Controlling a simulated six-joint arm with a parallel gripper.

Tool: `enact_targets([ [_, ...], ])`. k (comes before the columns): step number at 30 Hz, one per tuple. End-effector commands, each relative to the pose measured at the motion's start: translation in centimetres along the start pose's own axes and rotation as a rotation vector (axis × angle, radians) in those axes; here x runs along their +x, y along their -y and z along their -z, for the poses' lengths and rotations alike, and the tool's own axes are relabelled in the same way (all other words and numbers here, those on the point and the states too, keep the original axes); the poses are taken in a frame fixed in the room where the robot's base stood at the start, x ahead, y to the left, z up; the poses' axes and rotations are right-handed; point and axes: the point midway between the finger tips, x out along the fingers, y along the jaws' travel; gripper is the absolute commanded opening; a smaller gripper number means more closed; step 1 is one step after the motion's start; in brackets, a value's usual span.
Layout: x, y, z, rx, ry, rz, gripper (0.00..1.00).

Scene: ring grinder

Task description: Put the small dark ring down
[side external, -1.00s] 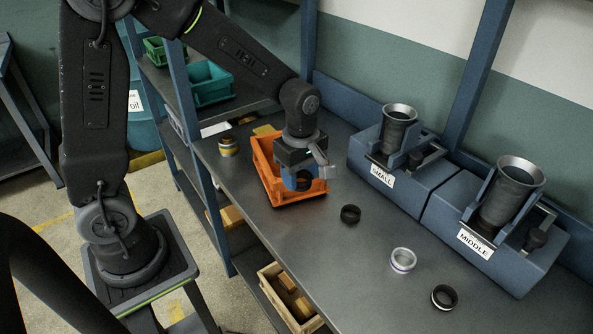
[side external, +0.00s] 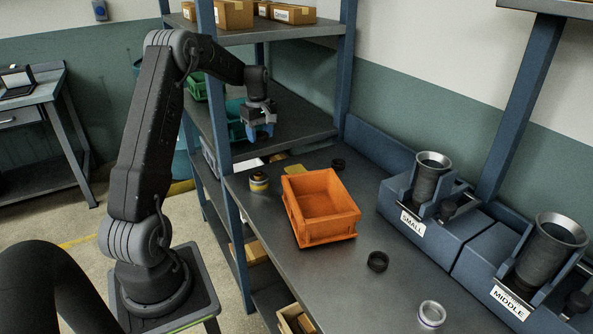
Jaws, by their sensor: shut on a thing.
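My gripper (side external: 262,131), with blue fingers, is raised at the left of the bench, in front of the shelf rack. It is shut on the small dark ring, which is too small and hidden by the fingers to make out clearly. One dark ring (side external: 377,261) lies on the bench (side external: 330,277) to the right of the orange bin (side external: 322,201). Another dark ring (side external: 338,164) lies behind the bin. My gripper is apart from both.
The SMALL grinder (side external: 426,212) and MIDDLE grinder (side external: 522,263) stand at the right. The orange bin looks empty.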

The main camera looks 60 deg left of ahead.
Motion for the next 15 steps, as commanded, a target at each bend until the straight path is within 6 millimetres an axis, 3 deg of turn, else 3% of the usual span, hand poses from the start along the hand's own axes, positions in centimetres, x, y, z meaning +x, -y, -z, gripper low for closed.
enact_targets([
  [5, 0.9, -0.9, 0.1, 0.002, 0.001, 0.001, 0.24],
  [15, 5.3, -6.9, -4.1, 0.003, 0.001, 0.001, 0.24],
])
